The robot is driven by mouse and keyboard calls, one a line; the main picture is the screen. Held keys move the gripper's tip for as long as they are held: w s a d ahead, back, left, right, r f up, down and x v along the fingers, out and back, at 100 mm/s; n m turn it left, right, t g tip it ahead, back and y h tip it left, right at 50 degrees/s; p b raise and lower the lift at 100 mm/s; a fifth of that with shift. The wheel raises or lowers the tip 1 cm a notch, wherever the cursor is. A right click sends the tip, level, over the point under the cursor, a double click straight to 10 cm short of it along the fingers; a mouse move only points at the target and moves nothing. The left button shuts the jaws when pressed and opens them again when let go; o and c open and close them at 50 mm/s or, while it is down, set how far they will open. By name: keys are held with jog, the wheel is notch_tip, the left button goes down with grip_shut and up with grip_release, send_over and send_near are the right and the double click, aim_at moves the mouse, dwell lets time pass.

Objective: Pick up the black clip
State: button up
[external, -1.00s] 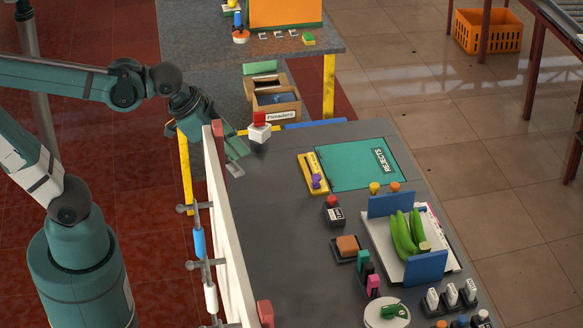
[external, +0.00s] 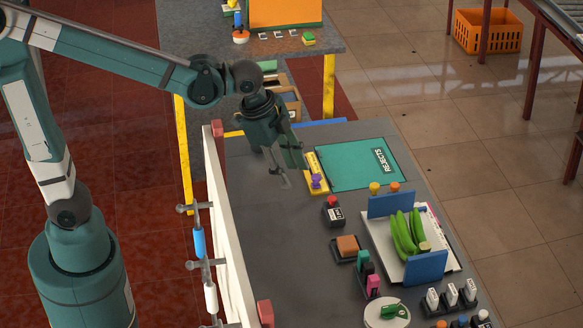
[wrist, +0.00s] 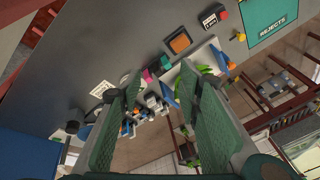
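Several clips stand in a short row near the front of the grey table: a green one (external: 363,257), a dark, seemingly black clip (external: 367,271) partly covered by its neighbours, and a pink one (external: 373,286). In the wrist view the pink clip (wrist: 147,77) and the green clip (wrist: 165,62) show beyond the fingers, with a small dark shape between them. My gripper (external: 288,172) is open and empty above the far left part of the table, well apart from the clips. Its two green fingers (wrist: 160,80) are spread in the wrist view.
A white tray (external: 442,240) with green bananas (external: 406,236) and blue end plates lies right of the clips. A sponge on a black holder (external: 347,246), a red-topped block (external: 333,211) and a round white dish (external: 385,314) are nearby. A white rail wall (external: 226,230) edges the table's left side.

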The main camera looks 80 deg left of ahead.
jog(key=w+d+f+m+g+b, duration=0.15)
jog(key=w+d+f+m, duration=0.3)
jog(key=w+f, duration=0.65)
jog(key=m+g, duration=0.3)
jog(key=m, duration=0.2)
send_over(371, 268)
jog(key=shift+t, duration=0.25)
notch_tip(371, 268, down, 13)
jog(key=shift+a+r, duration=0.1)
jog(key=shift+r, duration=0.1)
jog(key=shift+w+f+m, duration=0.1)
jog(key=shift+f+m, duration=0.15)
jog(key=shift+f, duration=0.1)
jog(key=shift+f, duration=0.15)
jog(key=shift+f+b, duration=0.3)
jog(key=shift+f, duration=0.85)
jog(key=shift+f, duration=2.6)
jog(key=shift+c, duration=0.6)
